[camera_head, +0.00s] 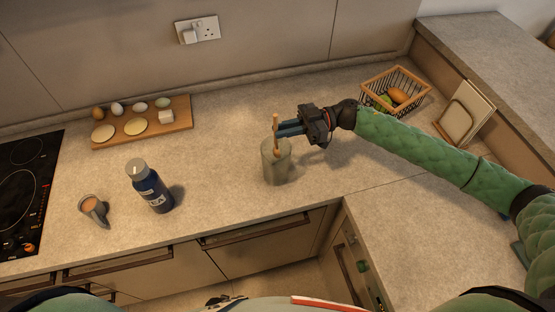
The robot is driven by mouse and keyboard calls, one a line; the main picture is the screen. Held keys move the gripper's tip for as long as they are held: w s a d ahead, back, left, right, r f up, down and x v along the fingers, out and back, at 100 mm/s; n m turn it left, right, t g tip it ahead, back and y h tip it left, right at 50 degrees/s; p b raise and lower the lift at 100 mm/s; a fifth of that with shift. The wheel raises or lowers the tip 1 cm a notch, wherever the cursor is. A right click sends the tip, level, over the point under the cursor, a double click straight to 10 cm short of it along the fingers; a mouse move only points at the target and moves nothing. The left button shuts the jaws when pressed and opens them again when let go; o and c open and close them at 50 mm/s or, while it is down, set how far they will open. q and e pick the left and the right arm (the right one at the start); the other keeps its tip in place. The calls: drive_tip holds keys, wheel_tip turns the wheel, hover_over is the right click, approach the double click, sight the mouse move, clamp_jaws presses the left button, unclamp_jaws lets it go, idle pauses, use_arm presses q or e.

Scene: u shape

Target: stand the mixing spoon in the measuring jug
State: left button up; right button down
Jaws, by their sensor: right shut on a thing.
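The measuring jug (277,168) is a greyish, see-through vessel. It stands upright on the counter, in the middle of the head view. The mixing spoon (276,128) is wooden and close to upright, with its lower part at the jug's mouth. My right gripper (281,130) reaches in from the right above the jug and is shut on the spoon's handle. How deep the spoon sits in the jug, and whether it touches the wall, I cannot tell. My left gripper is not in view.
A blue bottle (151,189) and a grey mug (94,209) stand left of the jug. Behind are a wooden board (145,129) with eggs and a wire basket (392,92) of fruit. A black hob (24,190) is far left. The counter's front edge lies close before the jug.

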drive_tip(key=shift+f+b, duration=0.95)
drive_tip(key=shift+f, duration=1.3)
drive_tip(key=shift+f+b, duration=0.35)
drive_tip(key=shift+f, duration=0.35)
drive_tip(key=c, duration=1.4)
unclamp_jaws()
drive_tip(key=shift+o, duration=0.2)
drive_tip(key=shift+d, duration=0.1)
drive_tip(key=shift+w+d+f+b, duration=0.15)
drive_tip(key=shift+d+b, duration=0.15)
drive_tip(key=b, duration=0.4)
approach(287, 143)
drive_tip(key=shift+s+a+r, duration=0.6)
drive_tip(key=shift+s+a, duration=0.05)
drive_tip(key=shift+a, duration=0.1)
drive_tip(key=shift+s+a+r, duration=0.65)
drive_tip(key=shift+a, duration=0.15)
